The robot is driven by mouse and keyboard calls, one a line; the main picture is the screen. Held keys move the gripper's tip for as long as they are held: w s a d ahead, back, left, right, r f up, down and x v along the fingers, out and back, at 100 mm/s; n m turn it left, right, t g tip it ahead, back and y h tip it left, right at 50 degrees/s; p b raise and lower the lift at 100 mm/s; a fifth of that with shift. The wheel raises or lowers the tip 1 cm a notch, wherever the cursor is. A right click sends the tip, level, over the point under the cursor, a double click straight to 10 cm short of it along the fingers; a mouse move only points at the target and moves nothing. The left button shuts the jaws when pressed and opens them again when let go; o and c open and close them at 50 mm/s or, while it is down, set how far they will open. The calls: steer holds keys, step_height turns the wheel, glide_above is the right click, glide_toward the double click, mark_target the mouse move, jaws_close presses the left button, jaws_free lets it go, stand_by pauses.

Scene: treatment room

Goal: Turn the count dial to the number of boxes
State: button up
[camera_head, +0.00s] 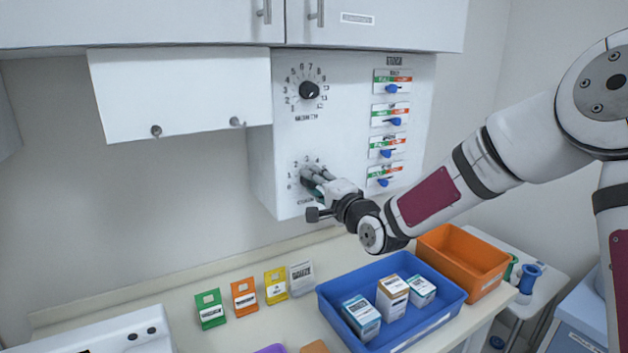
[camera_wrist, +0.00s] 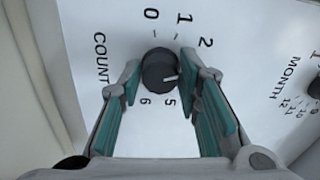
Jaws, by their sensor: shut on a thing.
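The black count dial (camera_wrist: 157,72) sits on a white panel, with "COUNT" printed beside it in the wrist view. My gripper (camera_head: 312,178) is at this lower dial and hides most of it in the head view. In the wrist view my gripper (camera_wrist: 160,85) has its teal-padded fingers on either side of the knob, shut on it. The knob's white mark points right and slightly down, toward the right finger. The numbers 0, 1, 2, 5 and 6 show; those between 2 and 5 are hidden. Three boxes (camera_head: 391,296) stand in a blue tray (camera_head: 455,297).
The month dial (camera_head: 309,90) is above the count dial. Several blue sliders (camera_head: 392,88) line the panel's right side. A white cupboard (camera_head: 180,95) juts out at left. An orange bin (camera_head: 440,250) and several coloured cards (camera_head: 244,297) stand on the counter below.

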steer(key=m+p, duration=0.3)
steer(key=m, duration=0.8)
steer(key=shift+p, duration=0.35)
steer(key=o, duration=1.2)
steer(key=shift+c, duration=0.2)
steer(key=shift+d, duration=0.1)
steer(key=v, duration=1.2)
